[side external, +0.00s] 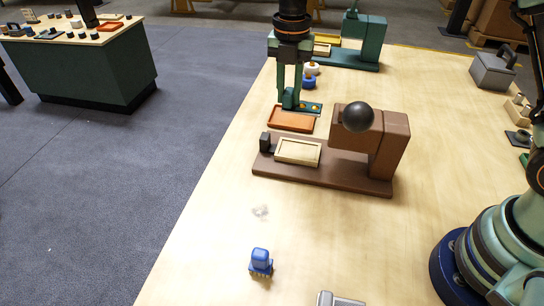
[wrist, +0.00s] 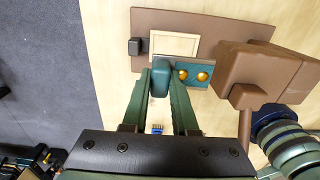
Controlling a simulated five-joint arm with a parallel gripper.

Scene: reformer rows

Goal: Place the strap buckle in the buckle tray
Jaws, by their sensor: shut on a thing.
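The strap buckle (side external: 312,108) is a teal plate with two gold studs and a raised teal block at one end. My gripper (side external: 290,98) is shut on that block, and the plate sticks out to the right. In the wrist view the buckle (wrist: 193,76) shows its studs, with the block between the fingertips. A cream tray (side external: 298,152) lies on the brown machine's base and also shows in the wrist view (wrist: 173,45). Which is the buckle tray is unclear.
The brown machine (side external: 385,135) with a black ball (side external: 358,116) stands close to the right. White and blue round parts and a green machine (side external: 365,45) are behind. The table's left edge is near.

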